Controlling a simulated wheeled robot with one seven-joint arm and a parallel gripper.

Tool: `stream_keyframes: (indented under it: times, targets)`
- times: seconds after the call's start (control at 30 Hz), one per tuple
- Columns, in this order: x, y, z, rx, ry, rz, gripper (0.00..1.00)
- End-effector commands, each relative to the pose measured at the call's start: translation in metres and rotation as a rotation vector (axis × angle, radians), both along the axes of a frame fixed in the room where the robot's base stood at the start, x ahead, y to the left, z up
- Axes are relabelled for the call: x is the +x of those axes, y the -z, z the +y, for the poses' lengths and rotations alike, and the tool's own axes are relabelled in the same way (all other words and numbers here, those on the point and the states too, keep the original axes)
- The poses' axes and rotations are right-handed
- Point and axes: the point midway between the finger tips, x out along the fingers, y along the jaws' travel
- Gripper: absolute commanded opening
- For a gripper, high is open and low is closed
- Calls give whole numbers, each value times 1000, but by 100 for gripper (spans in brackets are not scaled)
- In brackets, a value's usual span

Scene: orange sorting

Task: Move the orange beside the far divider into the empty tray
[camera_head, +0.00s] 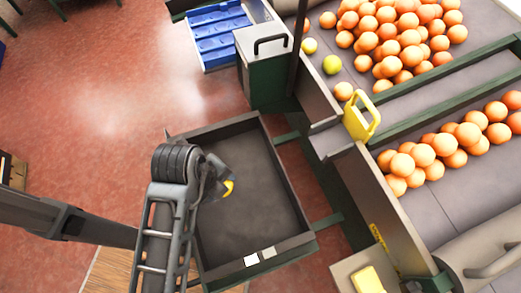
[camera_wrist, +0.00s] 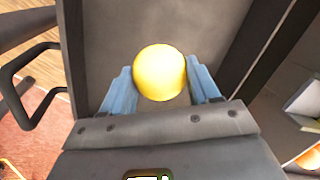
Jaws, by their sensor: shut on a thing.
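My gripper (camera_head: 226,184) is over the dark, empty tray (camera_head: 258,205) in the head view. It is partly hidden by my arm, and a bit of yellow shows at its tip. In the wrist view my gripper (camera_wrist: 160,74) has its two bluish fingers on either side of a round yellow-orange fruit, the orange (camera_wrist: 160,72), and is shut on it. Behind the orange the grey tray bottom (camera_wrist: 222,35) fills the view. How high the orange is above the tray bottom I cannot tell.
A sorting table with heaps of oranges (camera_head: 390,45) and green-edged dividers (camera_head: 450,66) stands at right. A yellow bracket (camera_head: 360,115) sits on its near edge. A grey box with a handle (camera_head: 264,65) and a blue crate (camera_head: 217,35) stand beyond the tray. Red floor lies left.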

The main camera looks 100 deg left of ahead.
Motion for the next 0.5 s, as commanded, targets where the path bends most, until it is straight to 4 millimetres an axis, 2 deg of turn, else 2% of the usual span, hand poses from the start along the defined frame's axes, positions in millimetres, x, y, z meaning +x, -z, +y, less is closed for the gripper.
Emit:
stream_keyframes:
  times: [0.5]
  targets:
    - [0, 28, 0, 0, 0, 0, 28]
